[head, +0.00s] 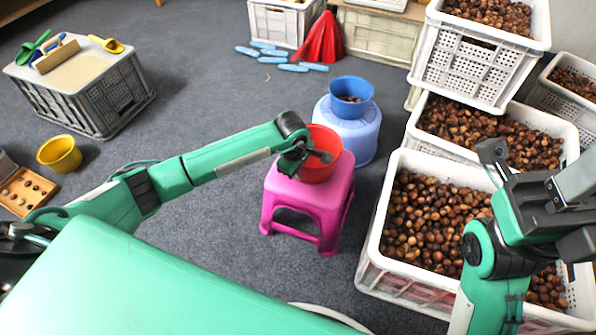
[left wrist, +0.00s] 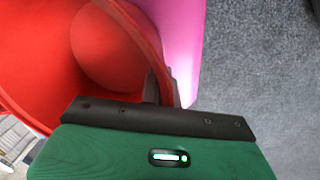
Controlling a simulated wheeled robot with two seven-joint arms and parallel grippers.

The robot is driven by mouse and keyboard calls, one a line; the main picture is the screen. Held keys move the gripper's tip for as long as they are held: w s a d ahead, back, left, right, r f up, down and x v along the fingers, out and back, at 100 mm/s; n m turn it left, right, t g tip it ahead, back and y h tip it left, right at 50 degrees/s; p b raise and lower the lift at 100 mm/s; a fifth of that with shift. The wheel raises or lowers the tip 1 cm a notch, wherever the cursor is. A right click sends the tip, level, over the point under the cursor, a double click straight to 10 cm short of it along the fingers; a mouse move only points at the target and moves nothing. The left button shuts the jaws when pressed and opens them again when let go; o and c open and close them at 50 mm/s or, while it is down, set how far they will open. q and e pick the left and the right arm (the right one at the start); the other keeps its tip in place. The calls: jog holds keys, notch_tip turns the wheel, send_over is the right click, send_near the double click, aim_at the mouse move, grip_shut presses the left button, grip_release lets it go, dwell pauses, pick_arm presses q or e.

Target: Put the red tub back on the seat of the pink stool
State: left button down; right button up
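The red tub (head: 328,168) is at the seat of the pink stool (head: 325,200), its mouth facing up; whether its base rests fully on the seat is hard to tell. It looks empty inside in the left wrist view (left wrist: 105,50), where the pink seat (left wrist: 180,35) shows beside it. My left gripper (head: 322,157) is at the tub's rim. Its two dark fingers (left wrist: 162,88) stand close on either side of the rim and appear shut on it. My right gripper (head: 535,165) is over the chestnut crates, its fingers apart and empty.
A blue stool (head: 350,132) with a blue tub (head: 352,88) stands just behind. White crates of chestnuts (head: 375,235) line the right. A grey crate (head: 95,110) and a yellow tub (head: 60,153) are at left. Carpet left of the pink stool is clear.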

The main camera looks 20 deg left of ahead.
pick_arm(q)
jog(key=c, duration=1.6)
grip_release()
jog(key=shift+f, duration=0.1)
jog(key=shift+c, duration=0.2)
